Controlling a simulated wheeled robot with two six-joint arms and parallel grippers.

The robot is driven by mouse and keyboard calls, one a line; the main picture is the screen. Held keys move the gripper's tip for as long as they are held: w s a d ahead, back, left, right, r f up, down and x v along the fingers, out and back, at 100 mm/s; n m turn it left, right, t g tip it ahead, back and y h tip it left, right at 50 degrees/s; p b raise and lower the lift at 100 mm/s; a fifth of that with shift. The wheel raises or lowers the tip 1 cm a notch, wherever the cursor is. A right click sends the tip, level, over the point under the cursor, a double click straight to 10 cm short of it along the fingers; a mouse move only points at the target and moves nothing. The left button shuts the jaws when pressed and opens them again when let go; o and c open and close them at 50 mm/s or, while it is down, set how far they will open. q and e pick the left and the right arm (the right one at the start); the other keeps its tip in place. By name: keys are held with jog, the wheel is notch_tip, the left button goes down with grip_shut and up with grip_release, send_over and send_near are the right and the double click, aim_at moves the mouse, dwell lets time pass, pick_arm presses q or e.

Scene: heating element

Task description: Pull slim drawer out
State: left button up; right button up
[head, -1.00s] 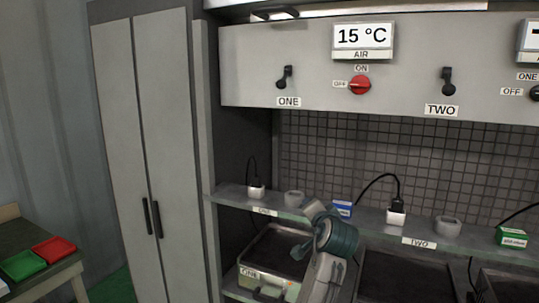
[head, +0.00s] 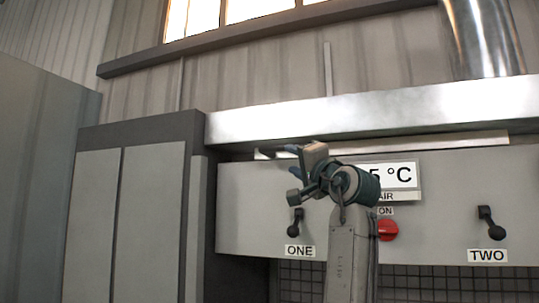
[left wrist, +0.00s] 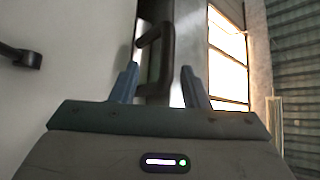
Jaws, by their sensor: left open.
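The slim drawer shows in the head view as a thin, pale strip (head: 450,143) under the silver hood band, above the grey switch panel. In the left wrist view, a dark bar handle (left wrist: 168,48) stands out from a dark recess, ahead of and between my fingertips; I cannot tell the exact distance. My left gripper (head: 293,172) is raised in front of the panel's upper edge. It is open and empty, and its two fingers (left wrist: 159,72) stand apart in the wrist view. In the head view, my arm hides part of the strip. My right gripper is not in view.
The grey panel (head: 245,220) carries black switches above labels ONE (head: 300,251) and TWO (head: 487,256), and a red knob (head: 387,230). A temperature display (head: 398,177) is partly behind my arm. A tall cabinet (head: 145,220) stands left; a metal duct (head: 482,40) rises right.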

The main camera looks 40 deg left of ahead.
aim_at(280, 147)
pick_arm(q)
jog(key=a+r+p, duration=0.1)
jog(key=w+a+r+p, duration=0.1)
jog(key=a+p, duration=0.1)
jog(key=w+a+r+p, duration=0.1)
jog(key=r, duration=0.1)
jog(key=shift+w+a+p, duration=0.15)
jog(key=shift+a+p, duration=0.15)
jog(key=shift+w+a+p, duration=0.25)
jog(key=shift+w+a, duration=0.05)
jog(key=shift+a, duration=0.35)
jog(key=shift+w+a+p, duration=0.2)
jog(key=shift+w+a, duration=0.05)
jog(key=shift+a, duration=0.35)
jog(key=shift+r, duration=0.1)
jog(key=shift+s+d+r, duration=0.1)
jog(key=shift+d+r, duration=0.05)
jog(key=shift+d, duration=0.35)
jog(key=shift+c, duration=0.8)
jog(key=c, duration=0.3)
jog(key=shift+a, duration=0.2)
jog(key=c, duration=0.4)
grip_shut()
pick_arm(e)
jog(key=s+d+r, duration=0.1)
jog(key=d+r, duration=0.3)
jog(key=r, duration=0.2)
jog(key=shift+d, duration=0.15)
